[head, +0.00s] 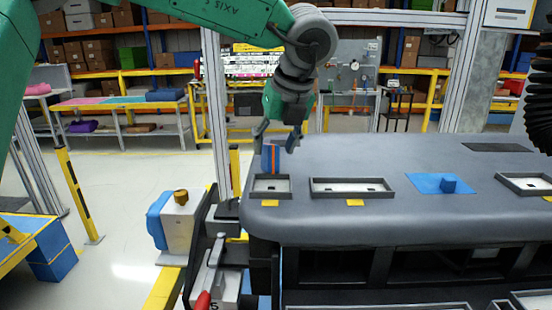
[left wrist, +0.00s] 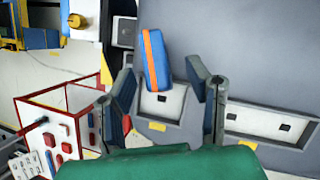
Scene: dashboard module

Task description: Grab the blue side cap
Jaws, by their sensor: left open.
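The blue side cap (head: 270,157), with an orange stripe, stands upright at the small leftmost tray (head: 270,194) on the grey dashboard. My left gripper (head: 277,140) points down just above it with its fingers apart. In the left wrist view the cap (left wrist: 155,60) lies between the two open fingers (left wrist: 163,78), with a visible gap on the right. The left finger is close to its lower side; I cannot tell if it touches. My right gripper is out of view.
A longer tray (head: 352,194) sits right of the cap, then a blue pad (head: 425,184) with a blue knob (head: 449,184) and another tray (head: 524,184). A white-and-blue unit with a yellow knob (head: 181,198) stands left of the dashboard. Shelves and tables fill the background.

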